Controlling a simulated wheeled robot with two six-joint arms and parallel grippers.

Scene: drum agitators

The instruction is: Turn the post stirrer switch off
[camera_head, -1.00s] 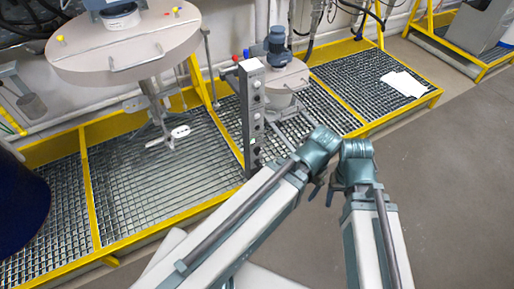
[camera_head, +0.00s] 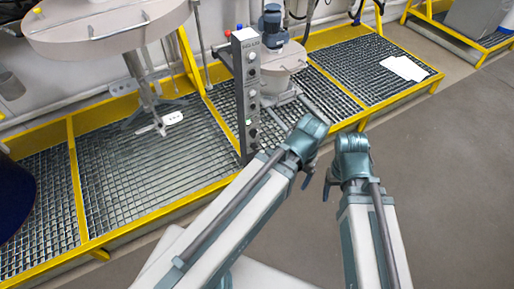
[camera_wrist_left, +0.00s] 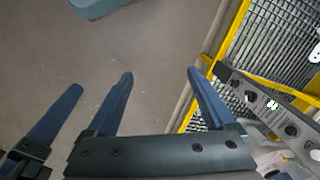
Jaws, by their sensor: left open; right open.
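The grey switch post (camera_head: 241,121) stands upright at the front edge of the grated platform, with several round knobs down its face. It also shows at the right of the left wrist view (camera_wrist_left: 262,98), slanting, with dark knobs. Which knob is the stirrer switch I cannot tell. My left gripper (camera_head: 306,182) is to the right of the post in the head view; its two fingers (camera_wrist_left: 160,73) are apart and empty, and the post is beyond the right finger. My right gripper (camera_head: 327,190) is close beside the left one, open, partly hidden by its wrist.
A large drum lid with an agitator (camera_head: 110,30) is at the upper left, and a smaller mixer with a blue motor (camera_head: 272,25) is behind the post. The yellow-framed grating (camera_head: 130,175) runs along the wall. White sheets (camera_head: 404,68) lie on it. Grey floor (camera_head: 450,190) at right is clear.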

